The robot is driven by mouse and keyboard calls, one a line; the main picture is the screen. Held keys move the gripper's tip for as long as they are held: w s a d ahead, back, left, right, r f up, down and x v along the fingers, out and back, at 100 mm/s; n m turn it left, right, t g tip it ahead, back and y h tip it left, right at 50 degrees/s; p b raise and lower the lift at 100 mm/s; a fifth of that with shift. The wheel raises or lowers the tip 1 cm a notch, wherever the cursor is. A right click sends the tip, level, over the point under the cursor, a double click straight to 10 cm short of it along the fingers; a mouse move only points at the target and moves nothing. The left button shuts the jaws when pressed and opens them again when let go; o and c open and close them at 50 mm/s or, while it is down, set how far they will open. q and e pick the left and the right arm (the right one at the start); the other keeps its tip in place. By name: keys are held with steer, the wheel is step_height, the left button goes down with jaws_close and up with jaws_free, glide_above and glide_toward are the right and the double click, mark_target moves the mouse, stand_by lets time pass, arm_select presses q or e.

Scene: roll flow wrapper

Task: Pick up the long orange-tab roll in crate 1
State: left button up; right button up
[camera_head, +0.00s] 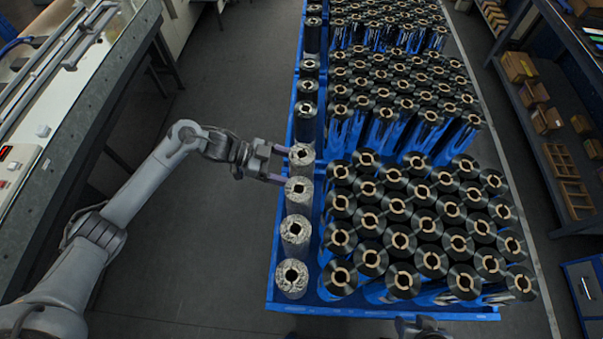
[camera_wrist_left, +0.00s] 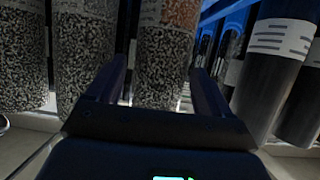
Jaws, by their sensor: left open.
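My left gripper (camera_head: 282,165) is open at the left edge of the blue crate (camera_head: 273,290), its fingers pointing at the crate's left column of rolls. The fingertips lie beside the farthest speckled roll (camera_head: 301,157) and the speckled roll nearer me (camera_head: 299,194). In the left wrist view the left gripper (camera_wrist_left: 160,90) has a speckled grey roll (camera_wrist_left: 160,65) upright ahead, between its fingers in the picture; contact is not clear. An orange-brown patch (camera_wrist_left: 180,14) shows high on that roll. Many dark rolls (camera_head: 397,208) with tan core marks fill the main section.
More speckled rolls (camera_head: 295,232) stand closely in the left column, with dark rolls (camera_head: 307,110) farther back. In the wrist view a dark roll (camera_wrist_left: 272,60) with a white label stands right. A grey-topped bench (camera_head: 105,105) is left, with clear floor (camera_head: 215,95) between. Shelves (camera_head: 560,130) stand right.

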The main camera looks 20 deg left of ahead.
arm_select(q)
steer(key=x, duration=0.4)
steer(key=shift+w+d, duration=0.1)
steer(key=shift+w, duration=0.05)
steer(key=c, duration=1.4)
steer(key=shift+r, duration=0.2)
